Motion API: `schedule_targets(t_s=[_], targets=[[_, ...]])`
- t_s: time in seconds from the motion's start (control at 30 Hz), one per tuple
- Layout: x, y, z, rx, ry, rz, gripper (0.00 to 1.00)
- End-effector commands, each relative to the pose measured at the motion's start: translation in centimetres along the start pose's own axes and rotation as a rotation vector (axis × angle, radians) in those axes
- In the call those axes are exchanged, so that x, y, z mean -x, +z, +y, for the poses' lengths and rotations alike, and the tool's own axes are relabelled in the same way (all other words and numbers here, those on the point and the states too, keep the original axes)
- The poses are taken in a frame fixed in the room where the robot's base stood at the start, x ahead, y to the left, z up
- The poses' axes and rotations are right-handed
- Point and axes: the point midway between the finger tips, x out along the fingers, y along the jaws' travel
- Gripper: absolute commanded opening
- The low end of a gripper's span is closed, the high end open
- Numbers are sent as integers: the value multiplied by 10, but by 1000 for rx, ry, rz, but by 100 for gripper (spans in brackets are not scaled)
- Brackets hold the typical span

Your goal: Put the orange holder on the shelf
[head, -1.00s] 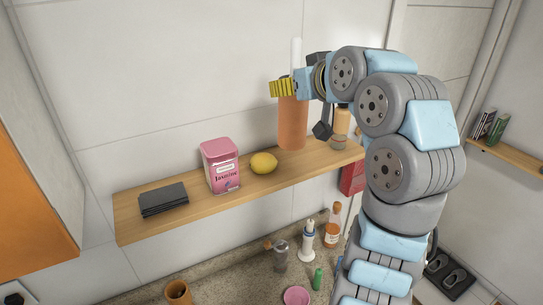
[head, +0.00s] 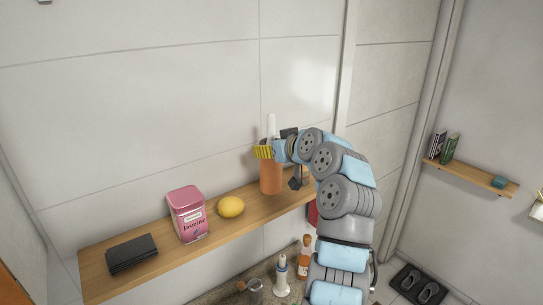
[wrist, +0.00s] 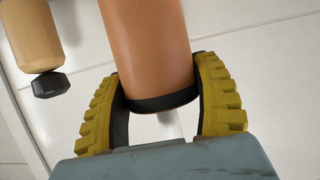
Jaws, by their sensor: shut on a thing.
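The orange holder (head: 270,178) is an upright orange cylinder with a white stick rising from its top. It is at the right part of the wooden shelf (head: 150,252) in the head view; whether its base touches the board I cannot tell. My gripper (head: 265,152) has its yellow fingers closed around the holder near its top. In the wrist view the orange body (wrist: 148,45) with a dark rim sits between the two ribbed yellow fingers of my gripper (wrist: 162,105).
A lemon (head: 231,207), a pink tea tin (head: 188,215) and a dark stack (head: 132,254) stand left along the shelf. A wooden-bodied item with a black cap (wrist: 35,40) is close to the holder. Bottles (head: 282,276) stand on the counter below.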

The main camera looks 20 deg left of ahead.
Motion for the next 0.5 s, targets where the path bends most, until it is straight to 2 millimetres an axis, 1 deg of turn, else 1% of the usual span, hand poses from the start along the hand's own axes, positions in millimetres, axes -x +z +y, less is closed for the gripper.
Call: schedule_targets(t_s=[0.17,0.4,0.5], targets=[[-5,3,3,0,1,2,26],[-15,25,4,-2,0,2,26],[-17,31,4,-1,0,2,26]])
